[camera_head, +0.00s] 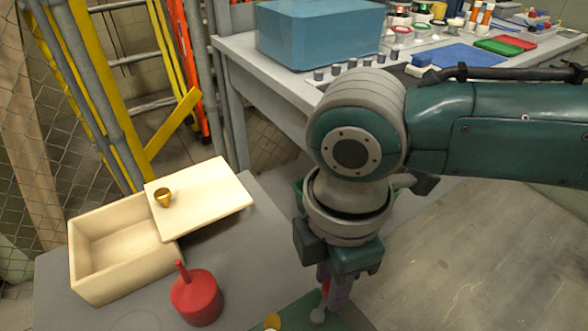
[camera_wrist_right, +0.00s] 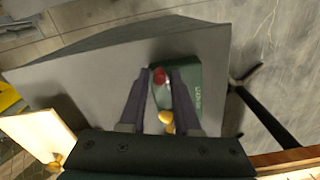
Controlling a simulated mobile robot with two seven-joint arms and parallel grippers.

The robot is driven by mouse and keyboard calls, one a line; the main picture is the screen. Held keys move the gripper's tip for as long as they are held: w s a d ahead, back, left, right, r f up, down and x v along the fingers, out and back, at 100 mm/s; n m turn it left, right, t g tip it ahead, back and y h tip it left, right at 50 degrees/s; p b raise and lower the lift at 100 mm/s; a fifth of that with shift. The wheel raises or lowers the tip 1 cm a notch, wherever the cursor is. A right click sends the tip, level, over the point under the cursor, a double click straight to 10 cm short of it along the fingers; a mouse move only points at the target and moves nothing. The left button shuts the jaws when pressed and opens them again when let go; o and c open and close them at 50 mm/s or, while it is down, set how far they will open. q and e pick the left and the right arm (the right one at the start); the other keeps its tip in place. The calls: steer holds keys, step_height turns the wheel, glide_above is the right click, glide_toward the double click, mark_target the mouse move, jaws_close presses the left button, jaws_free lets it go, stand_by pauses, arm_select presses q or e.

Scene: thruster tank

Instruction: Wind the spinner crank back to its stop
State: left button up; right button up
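The spinner's green base (camera_wrist_right: 195,88) with pale lettering lies on a grey table top. It carries a red knob (camera_wrist_right: 160,77) and a gold rounded part (camera_wrist_right: 166,117). In the head view the green base (camera_head: 292,318) and gold part (camera_head: 272,321) show at the bottom edge, partly cut off. My right gripper (camera_head: 330,290) points down over the base. In the right wrist view its fingers (camera_wrist_right: 162,82) are apart, with the red knob between them near the tips. I see small gaps, so contact is unclear. My left gripper is out of view.
An open wooden box (camera_head: 95,275) with a tilted lid (camera_head: 205,200) and a red pot-like object (camera_head: 197,298) stand on the table to the left. A workbench (camera_head: 240,50) with a blue box (camera_head: 320,30) is behind. My right arm hides the middle.

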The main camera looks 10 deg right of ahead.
jaws_close()
stand_by(0.3)
